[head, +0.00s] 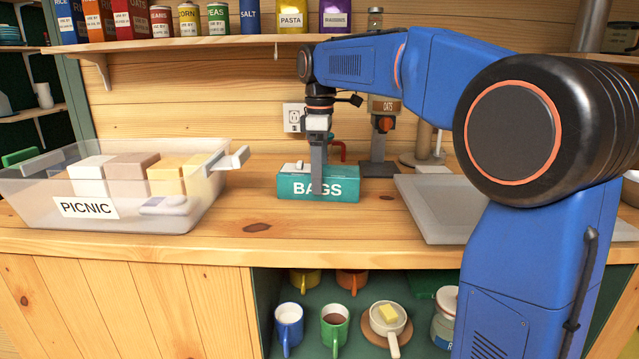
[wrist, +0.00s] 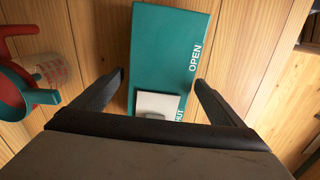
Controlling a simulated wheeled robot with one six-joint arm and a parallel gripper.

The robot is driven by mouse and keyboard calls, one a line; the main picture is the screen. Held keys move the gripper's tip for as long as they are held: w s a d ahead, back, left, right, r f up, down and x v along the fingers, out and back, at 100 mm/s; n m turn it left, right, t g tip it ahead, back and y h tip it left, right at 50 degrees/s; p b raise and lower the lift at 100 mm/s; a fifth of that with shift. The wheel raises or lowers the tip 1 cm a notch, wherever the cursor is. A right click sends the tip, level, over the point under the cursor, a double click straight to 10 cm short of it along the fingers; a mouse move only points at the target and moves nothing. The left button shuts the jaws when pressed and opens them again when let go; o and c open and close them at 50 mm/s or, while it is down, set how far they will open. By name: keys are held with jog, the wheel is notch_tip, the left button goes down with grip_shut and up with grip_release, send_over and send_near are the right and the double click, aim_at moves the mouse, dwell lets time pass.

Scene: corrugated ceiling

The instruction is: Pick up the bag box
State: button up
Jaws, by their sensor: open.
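The bag box is a teal carton marked "BAGS" (head: 342,189), lying on the wooden counter in the middle of the head view. In the wrist view the teal box (wrist: 168,55) shows from above, with "OPEN" on one edge and a white patch near my gripper. My gripper (head: 318,188) points down at the box, with a finger in front of its label. In the wrist view the fingers of my gripper (wrist: 160,78) are apart, one on each side of the box.
A clear bin marked "PICNIC" (head: 187,215) stands at left on the counter. A grey tray (head: 428,222) lies at right. A shelf (head: 200,42) hangs above.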

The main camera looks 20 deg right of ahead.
jog(key=shift+f, duration=1.05)
jog(key=c, duration=1.4)
